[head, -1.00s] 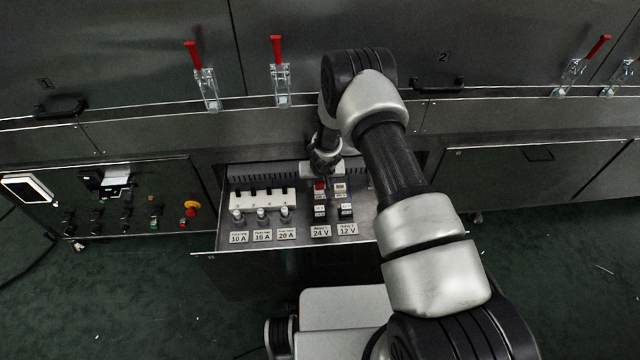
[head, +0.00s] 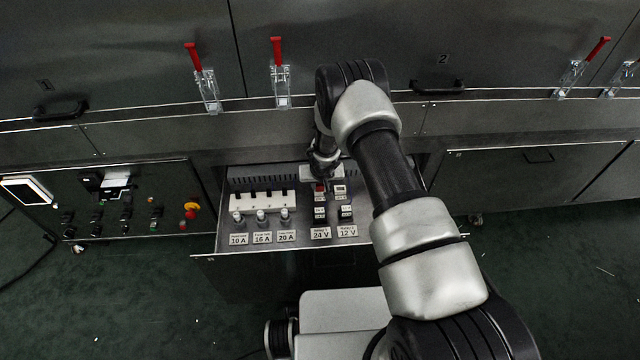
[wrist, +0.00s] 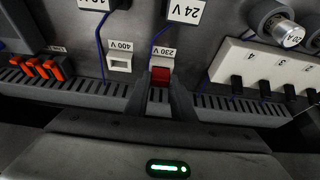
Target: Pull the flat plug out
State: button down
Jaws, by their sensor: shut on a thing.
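The flat plug appears to be the small red block (wrist: 161,76) by the 230 V label (wrist: 163,52) in the wrist view. It shows as a red spot in the head view (head: 320,188), in the open drawer. My gripper (wrist: 161,80) has one dark finger on each side of the red block and is shut on it. My gripper also shows from above in the head view (head: 322,172), over the drawer's back part. I cannot tell whether the plug sits fully in its seat, as the contact under it is hidden.
A pale socket (wrist: 120,62) marked 400 V is beside the plug. A white breaker row (head: 262,200) and several round fuses stand left in the drawer (head: 215,252). Orange connectors (wrist: 42,68) lie at the wrist view's left. The drawer's raised back wall is close behind the gripper.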

aim_at(321, 186)
jog(key=shift+r+p, duration=0.5)
jog(key=shift+r, duration=0.2)
dwell(0.8)
jog(key=shift+r+p, duration=0.4)
jog(key=shift+r, duration=0.25)
jog(key=shift+r+p, duration=1.7)
jog(key=shift+r, duration=0.75)
jog(key=shift+d, duration=0.1)
